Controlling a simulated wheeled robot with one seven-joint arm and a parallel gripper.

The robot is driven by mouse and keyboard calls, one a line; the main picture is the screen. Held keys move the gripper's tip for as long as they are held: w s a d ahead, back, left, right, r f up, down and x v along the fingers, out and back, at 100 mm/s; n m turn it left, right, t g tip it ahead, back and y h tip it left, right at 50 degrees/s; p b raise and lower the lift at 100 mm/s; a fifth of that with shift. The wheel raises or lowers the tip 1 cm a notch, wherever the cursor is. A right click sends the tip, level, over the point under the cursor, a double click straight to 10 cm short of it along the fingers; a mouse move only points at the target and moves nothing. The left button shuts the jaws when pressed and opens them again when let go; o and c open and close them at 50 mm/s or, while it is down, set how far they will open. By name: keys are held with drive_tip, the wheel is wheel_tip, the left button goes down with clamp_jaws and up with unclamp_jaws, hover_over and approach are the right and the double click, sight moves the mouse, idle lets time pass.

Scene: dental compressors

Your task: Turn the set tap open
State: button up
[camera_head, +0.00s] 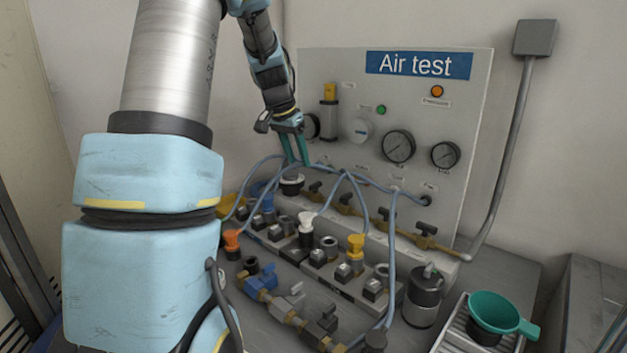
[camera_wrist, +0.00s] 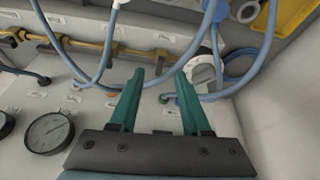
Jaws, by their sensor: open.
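A row of brass taps with dark handles runs along the foot of the Air test panel (camera_head: 470,120). One tap (camera_head: 425,229) is at the right end, another (camera_head: 347,199) is nearer the middle, and one (camera_head: 315,188) is close to my gripper. The labels are too small to tell which is the set tap. The brass pipe (camera_wrist: 85,44) shows at upper left in the wrist view. My gripper (camera_head: 295,162) is open, with green fingers pointing down by the panel's left part. In the wrist view its fingers (camera_wrist: 159,80) are apart with nothing gripped between them.
Blue hoses (camera_head: 391,255) loop in front of the taps and also cross near my fingers (camera_wrist: 215,35). Gauges (camera_head: 398,147) are on the panel.

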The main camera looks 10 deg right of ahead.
sight(315, 183)
drive_tip(key=shift+m+h, duration=0.3)
drive_tip(key=shift+m, duration=0.3)
drive_tip(key=w+d+f, duration=0.1)
drive_tip(key=f, duration=0.2)
drive_tip(key=w+d+f+p, duration=0.1)
drive_tip(key=w+d+f, duration=0.1)
drive_tip(key=f, duration=0.1)
drive_tip(key=w+d+f+p, duration=0.1)
drive_tip(key=w+f, duration=0.1)
drive_tip(key=f, duration=0.1)
drive_tip(key=shift+d, duration=0.35)
clamp_jaws()
